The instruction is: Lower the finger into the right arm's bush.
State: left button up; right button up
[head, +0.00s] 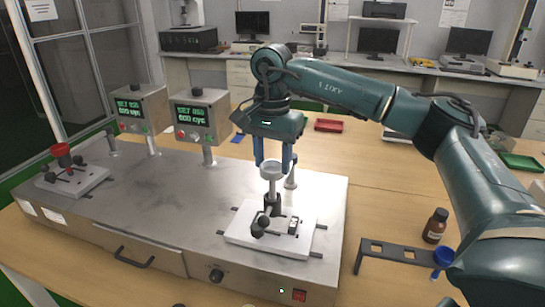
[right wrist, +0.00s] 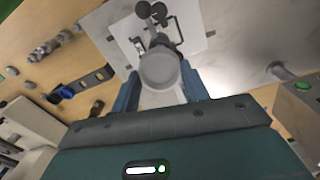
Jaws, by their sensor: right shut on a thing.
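My right gripper (head: 272,163) is shut on the finger (head: 271,172), a pale grey piece with a round, flat top. The finger is held upright over the right station of the steel test machine. In the right wrist view its round top (right wrist: 160,70) sits between my blue fingertips (right wrist: 160,95). Just below it is a dark upright part (head: 272,203), which looks like the right arm's bush. It stands over a white plate (head: 242,228) with black knobs. I cannot tell whether the finger's lower end has entered the bush. My left gripper is not in view.
A metal post (head: 291,176) stands close behind the finger. The left station carries a red-topped piece (head: 61,152). A brown bottle (head: 435,226) and a black slotted rack (head: 395,252) are on the right.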

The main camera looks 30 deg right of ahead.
aim_at(273, 176)
jog(key=shift+f+b, duration=1.25)
jog(key=shift+f, duration=0.8)
jog(key=shift+f+b, duration=0.4)
jog(key=shift+f, duration=0.1)
jog(key=shift+r, duration=0.15)
jog(key=o, duration=1.9)
jog(key=shift+r+p, duration=0.1)
jog(key=shift+p, duration=0.2)
